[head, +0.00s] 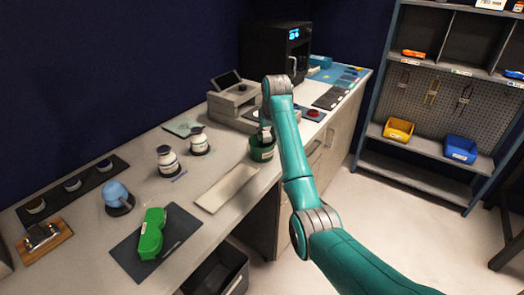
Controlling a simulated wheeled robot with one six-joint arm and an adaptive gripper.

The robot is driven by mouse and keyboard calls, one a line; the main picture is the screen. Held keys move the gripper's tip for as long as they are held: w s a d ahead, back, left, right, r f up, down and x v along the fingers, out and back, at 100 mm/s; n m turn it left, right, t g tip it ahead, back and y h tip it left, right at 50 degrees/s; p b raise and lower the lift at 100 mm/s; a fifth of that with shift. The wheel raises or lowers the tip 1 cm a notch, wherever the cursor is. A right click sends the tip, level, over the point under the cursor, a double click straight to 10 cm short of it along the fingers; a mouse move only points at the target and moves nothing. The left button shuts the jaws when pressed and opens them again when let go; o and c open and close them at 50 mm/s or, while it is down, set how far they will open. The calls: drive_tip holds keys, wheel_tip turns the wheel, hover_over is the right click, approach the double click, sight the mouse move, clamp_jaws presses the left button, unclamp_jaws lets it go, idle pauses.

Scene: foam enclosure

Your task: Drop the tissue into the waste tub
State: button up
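My gripper (265,136) points down at the mouth of a dark green tub (262,154), which stands on the bench and looks like the waste tub. The fingers are small, dark and partly hidden by the tub and my arm, so I cannot tell whether they are open or shut. I cannot make out a tissue in the gripper or in the tub, whose inside is mostly hidden. A pale, flat, greenish sheet (182,126) lies near the wall; I cannot tell what it is.
A pale tray (227,187) lies in front of the tub. Two white jars (167,159) stand to its left. A green case (151,233) lies on a dark mat, with a blue round object (117,195) beside it. A grey device (234,96) stands behind the tub.

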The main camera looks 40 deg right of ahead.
drive_tip(key=o, duration=0.4)
drive_tip(key=v, duration=0.7)
drive_tip(key=shift+s+r, duration=0.1)
drive_tip(key=shift+r, duration=0.1)
